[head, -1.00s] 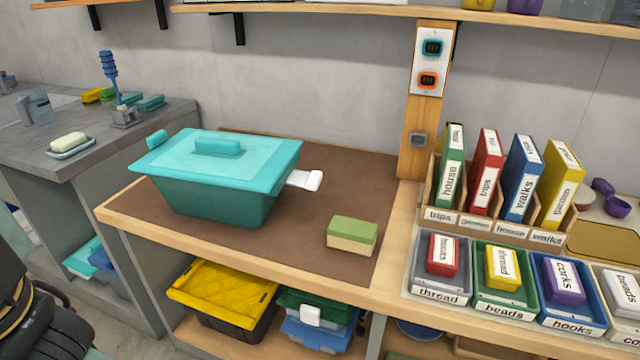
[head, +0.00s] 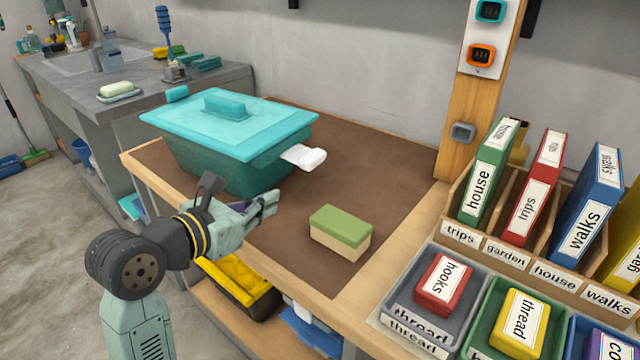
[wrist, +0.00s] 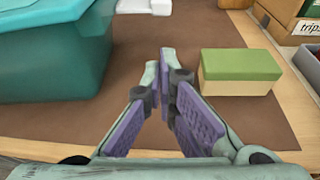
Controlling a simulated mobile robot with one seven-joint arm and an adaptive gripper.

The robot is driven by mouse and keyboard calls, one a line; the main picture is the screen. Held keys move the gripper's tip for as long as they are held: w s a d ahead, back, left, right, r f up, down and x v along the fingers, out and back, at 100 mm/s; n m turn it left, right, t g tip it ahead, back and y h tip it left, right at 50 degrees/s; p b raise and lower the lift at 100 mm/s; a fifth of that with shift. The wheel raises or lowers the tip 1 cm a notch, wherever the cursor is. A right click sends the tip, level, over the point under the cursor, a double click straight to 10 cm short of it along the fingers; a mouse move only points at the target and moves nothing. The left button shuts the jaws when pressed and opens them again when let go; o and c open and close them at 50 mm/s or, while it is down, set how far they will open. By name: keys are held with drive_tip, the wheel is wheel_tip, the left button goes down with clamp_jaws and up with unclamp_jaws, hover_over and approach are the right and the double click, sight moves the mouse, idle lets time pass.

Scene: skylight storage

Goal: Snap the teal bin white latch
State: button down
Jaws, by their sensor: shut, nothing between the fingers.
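The teal bin (head: 225,165) stands on the brown mat with its lid on. It also shows at the left of the wrist view (wrist: 50,55). The white latch (head: 304,157) sticks out flat from the bin's right side; its end shows at the top of the wrist view (wrist: 145,6). My gripper (head: 272,200) is shut and empty, in front of the bin's right front corner and nearer to me than the latch. Its purple-padded fingers (wrist: 166,65) point towards the gap between the bin and the green and cream block.
A green and cream block (head: 341,232) sits on the mat to the right of my gripper. The brown mat (head: 375,160) right of the latch is clear.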

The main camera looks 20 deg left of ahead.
sight(304, 155)
drive_tip(key=shift+w+a+f+g+y, duration=0.1)
drive_tip(key=shift+a+f+g+y, duration=0.05)
drive_tip(key=shift+f, duration=0.35)
drive_tip(key=shift+w+a+f+g+y, duration=0.1)
drive_tip(key=shift+a+f+g+y, duration=0.05)
drive_tip(key=shift+f, duration=0.35)
drive_tip(key=p+x, duration=0.2)
drive_tip(key=x, duration=0.7)
drive_tip(key=shift+w+r+p, duration=0.1)
drive_tip(key=shift+r+p, duration=0.1)
drive_tip(key=shift+p, duration=0.1)
wheel_tip(304, 155, up, 3)
drive_tip(key=shift+w+d+r+p, duration=0.1)
drive_tip(key=shift+w+d+p, duration=0.05)
drive_tip(key=shift+p, duration=0.8)
drive_tip(key=shift+r, duration=0.2)
